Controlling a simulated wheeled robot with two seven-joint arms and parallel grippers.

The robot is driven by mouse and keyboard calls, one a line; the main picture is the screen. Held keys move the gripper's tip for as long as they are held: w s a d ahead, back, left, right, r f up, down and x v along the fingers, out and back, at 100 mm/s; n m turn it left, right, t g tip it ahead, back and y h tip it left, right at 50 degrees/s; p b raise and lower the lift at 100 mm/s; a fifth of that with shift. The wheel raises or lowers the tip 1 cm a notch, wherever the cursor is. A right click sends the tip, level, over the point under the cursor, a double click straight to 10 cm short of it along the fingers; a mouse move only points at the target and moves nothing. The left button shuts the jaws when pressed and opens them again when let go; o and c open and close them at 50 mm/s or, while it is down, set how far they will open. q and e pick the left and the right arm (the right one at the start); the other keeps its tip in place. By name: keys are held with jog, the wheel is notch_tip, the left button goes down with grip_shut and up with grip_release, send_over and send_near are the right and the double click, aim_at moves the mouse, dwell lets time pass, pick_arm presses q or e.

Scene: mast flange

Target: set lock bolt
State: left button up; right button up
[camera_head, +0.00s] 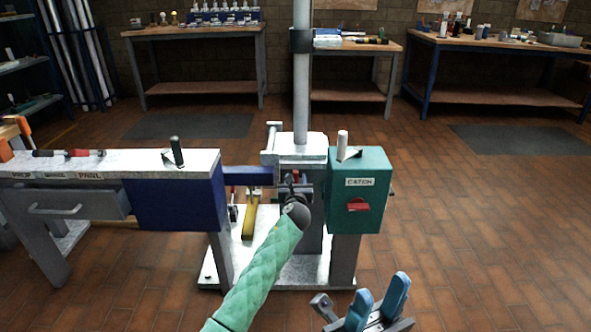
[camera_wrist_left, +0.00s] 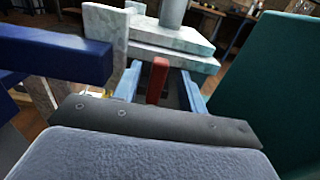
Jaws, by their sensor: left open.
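A mast (camera_head: 301,90) stands upright in a pale flange block (camera_head: 300,146) on the fixture. A small red piece, possibly the lock bolt (camera_wrist_left: 158,80), shows below the flange block in the left wrist view. My left gripper (camera_head: 295,180) reaches in under the flange block, mostly hidden behind my wrist in the head view. In the left wrist view its blue fingers (camera_wrist_left: 161,88) are apart, with the red piece between them in the picture; contact cannot be told. My right gripper (camera_head: 378,306) is open and empty, low at the front right.
A teal box (camera_head: 368,166) with a label and red tab stands close right of my left gripper. A blue block (camera_head: 180,200) and blue bar (camera_wrist_left: 60,52) lie to the left. A bench with a drawer (camera_head: 75,202) is further left. The floor at right is clear.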

aim_at(296, 171)
pick_arm(q)
jog(key=shift+w+b, duration=0.8)
jog(key=shift+w, duration=2.25)
grip_shut()
